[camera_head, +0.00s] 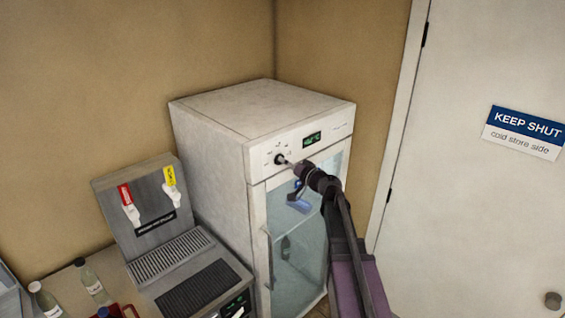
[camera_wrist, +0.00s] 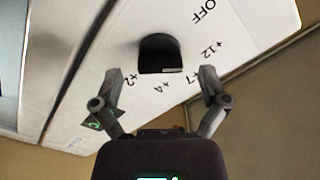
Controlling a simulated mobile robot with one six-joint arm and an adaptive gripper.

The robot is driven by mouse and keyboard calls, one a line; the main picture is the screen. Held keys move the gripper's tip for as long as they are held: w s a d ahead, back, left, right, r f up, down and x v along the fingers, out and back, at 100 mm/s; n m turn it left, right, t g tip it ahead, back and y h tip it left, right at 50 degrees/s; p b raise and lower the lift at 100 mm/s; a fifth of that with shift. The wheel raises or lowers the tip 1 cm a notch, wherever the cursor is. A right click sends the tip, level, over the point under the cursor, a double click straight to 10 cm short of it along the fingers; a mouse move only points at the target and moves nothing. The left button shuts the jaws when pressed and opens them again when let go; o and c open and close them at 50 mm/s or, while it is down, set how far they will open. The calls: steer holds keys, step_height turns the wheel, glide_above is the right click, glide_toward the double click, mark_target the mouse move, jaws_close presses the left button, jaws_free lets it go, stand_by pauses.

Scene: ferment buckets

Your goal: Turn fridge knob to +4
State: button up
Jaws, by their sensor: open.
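The fridge (camera_head: 210,150) is a white cabinet with a glass door. Its black knob (camera_head: 280,159) is on the upper front panel, left of a green-lit display (camera_head: 312,138) whose digits are too small to read surely. In the wrist view the knob (camera_wrist: 160,50) is ringed by the marks OFF, +12, +7, +4 and +2. Which mark it points to I cannot tell. My gripper (camera_wrist: 160,76) is open, with one finger on each side just below the knob in this view, apparently not gripping it. In the head view my gripper (camera_head: 289,163) is close in front of the knob.
A grey dispenser with red and yellow taps (camera_head: 128,205) and a drip tray (camera_head: 172,254) stands left of the fridge. Bottles (camera_head: 93,282) stand at lower left. A white door (camera_head: 470,200) with a KEEP SHUT sign (camera_head: 523,134) is at right.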

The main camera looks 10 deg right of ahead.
steer(key=shift+x, duration=1.15)
steer(key=c, duration=1.2)
